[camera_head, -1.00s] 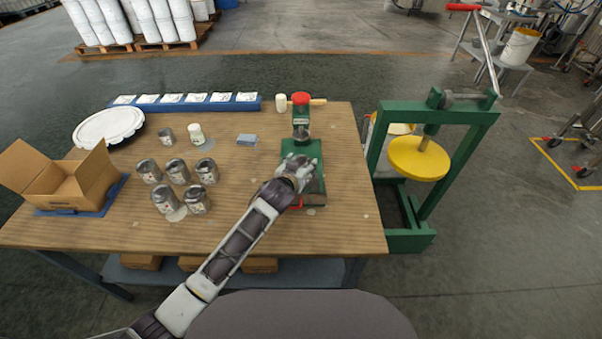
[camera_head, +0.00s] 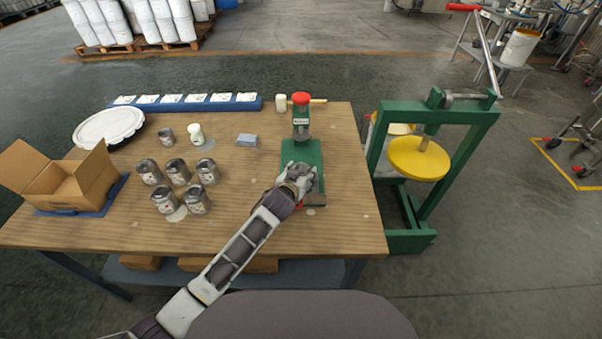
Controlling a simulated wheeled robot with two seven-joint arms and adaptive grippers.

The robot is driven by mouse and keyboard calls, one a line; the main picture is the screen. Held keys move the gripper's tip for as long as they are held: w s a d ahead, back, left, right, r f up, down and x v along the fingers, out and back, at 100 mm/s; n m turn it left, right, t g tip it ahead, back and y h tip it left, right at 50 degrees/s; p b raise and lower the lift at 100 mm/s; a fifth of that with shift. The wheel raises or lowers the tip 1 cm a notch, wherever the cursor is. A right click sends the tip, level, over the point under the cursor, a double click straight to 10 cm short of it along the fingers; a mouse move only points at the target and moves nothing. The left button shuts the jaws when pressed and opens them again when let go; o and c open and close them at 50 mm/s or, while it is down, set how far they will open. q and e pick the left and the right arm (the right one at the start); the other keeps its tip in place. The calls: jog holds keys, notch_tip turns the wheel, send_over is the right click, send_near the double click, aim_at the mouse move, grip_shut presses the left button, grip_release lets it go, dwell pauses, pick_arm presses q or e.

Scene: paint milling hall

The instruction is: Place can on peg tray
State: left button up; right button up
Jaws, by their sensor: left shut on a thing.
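Several grey metal cans with labels (camera_head: 176,170) stand upright in a group on the wooden table. A smaller can (camera_head: 166,136) stands behind them. My left gripper (camera_head: 299,177) is over the green base of a bench press (camera_head: 303,152), to the right of the cans. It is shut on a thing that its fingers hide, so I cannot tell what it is. A long blue rack (camera_head: 184,106) with white labels runs along the table's back edge; I cannot tell whether it is the peg tray. My right gripper is out of view.
A white jar (camera_head: 196,134), a grey block (camera_head: 247,140) and a white lid (camera_head: 108,127) lie behind the cans. An open cardboard box (camera_head: 78,186) is at the left. A green frame with a yellow disc (camera_head: 418,158) stands right of the table.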

pick_arm(q)
jog(key=o, duration=0.8)
jog(key=shift+f, duration=0.15)
jog(key=o, duration=0.5)
jog(key=shift+c, duration=0.2)
jog(key=shift+r, duration=0.2)
jog(key=v, duration=1.2)
